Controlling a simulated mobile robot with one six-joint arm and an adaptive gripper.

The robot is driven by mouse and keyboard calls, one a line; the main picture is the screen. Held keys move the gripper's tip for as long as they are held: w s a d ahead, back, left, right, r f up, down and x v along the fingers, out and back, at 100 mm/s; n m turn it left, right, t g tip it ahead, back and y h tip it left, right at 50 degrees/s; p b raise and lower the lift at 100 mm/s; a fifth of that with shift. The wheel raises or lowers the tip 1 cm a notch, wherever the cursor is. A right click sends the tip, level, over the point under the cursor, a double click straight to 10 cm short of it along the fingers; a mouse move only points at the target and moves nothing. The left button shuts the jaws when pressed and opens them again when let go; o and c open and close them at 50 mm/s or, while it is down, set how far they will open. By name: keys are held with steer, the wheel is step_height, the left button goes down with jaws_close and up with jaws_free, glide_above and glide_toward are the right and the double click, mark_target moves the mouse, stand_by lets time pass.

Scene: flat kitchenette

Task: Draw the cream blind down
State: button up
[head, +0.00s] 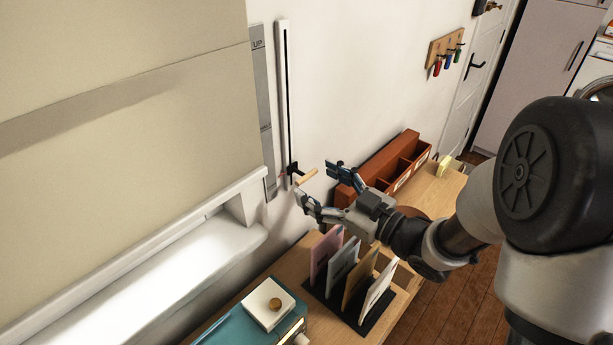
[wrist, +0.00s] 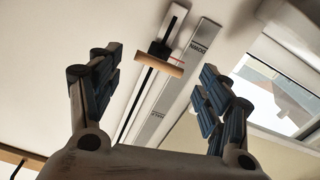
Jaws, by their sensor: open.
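The cream blind (head: 130,110) hangs at the left of the head view, with a fold line across it. In the wrist view, window glass (wrist: 283,92) shows uncovered beside a beige surface. A dark slotted track (head: 285,85) runs vertically on the wall right of the blind. Its black slider (head: 292,172) sits near the track's lower end and carries a wooden handle (head: 307,177), also seen in the wrist view (wrist: 159,66). My gripper (head: 318,183) is open. Its fingers stand on either side of the handle; I cannot tell whether they touch it.
A grey scale plate (head: 262,90) marked UP at its top is beside the track. Below stand a card rack (head: 345,310), a teal box (head: 235,325) and a red-brown divided organiser (head: 375,165) on a wooden table. Key hooks (head: 445,48) hang farther along the wall.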

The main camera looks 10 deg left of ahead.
steer(key=v, duration=0.7)
steer(key=shift+s, duration=0.1)
